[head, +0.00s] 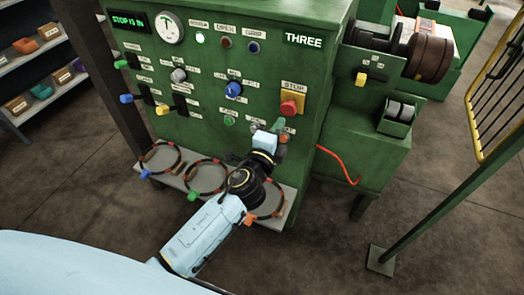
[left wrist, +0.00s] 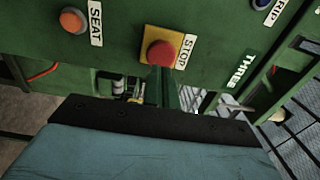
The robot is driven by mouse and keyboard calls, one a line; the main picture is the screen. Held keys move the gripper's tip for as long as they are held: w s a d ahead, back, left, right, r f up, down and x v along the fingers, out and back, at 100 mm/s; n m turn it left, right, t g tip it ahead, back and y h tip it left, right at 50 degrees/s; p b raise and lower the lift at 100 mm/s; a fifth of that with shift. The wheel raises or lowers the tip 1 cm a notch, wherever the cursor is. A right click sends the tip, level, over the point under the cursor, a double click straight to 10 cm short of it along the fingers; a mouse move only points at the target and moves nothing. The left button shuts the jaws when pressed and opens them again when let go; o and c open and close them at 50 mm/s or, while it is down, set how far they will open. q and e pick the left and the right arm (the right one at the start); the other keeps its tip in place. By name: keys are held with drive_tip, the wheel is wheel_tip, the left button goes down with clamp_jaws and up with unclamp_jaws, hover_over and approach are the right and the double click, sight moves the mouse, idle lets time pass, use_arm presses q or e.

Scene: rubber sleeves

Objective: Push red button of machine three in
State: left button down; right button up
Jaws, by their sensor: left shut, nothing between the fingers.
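The red STOP button (head: 288,107) sits on a yellow plate on the green panel of the machine marked THREE (head: 304,40). The display (head: 128,21) at the panel's upper left reads "STOP IS IN". My left gripper (head: 277,126) is shut and empty, with its green fingertips just below the red button. In the left wrist view, the button (left wrist: 161,53) is above the closed fingers (left wrist: 159,84), whose tips reach its lower edge. I cannot tell whether they touch it. My right gripper is not in view.
An orange SEAT button (left wrist: 73,20) shows in the left wrist view. Coloured knobs, including a blue one (head: 233,89), surround the button. A shelf with ringed holders (head: 205,176) juts out below the panel. A yellow-framed guard (head: 498,95) stands at the right.

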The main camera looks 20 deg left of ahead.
use_arm(q)
drive_tip(key=s, duration=1)
drive_tip(key=shift+a+b, duration=0.15)
drive_tip(key=shift+b, duration=0.2)
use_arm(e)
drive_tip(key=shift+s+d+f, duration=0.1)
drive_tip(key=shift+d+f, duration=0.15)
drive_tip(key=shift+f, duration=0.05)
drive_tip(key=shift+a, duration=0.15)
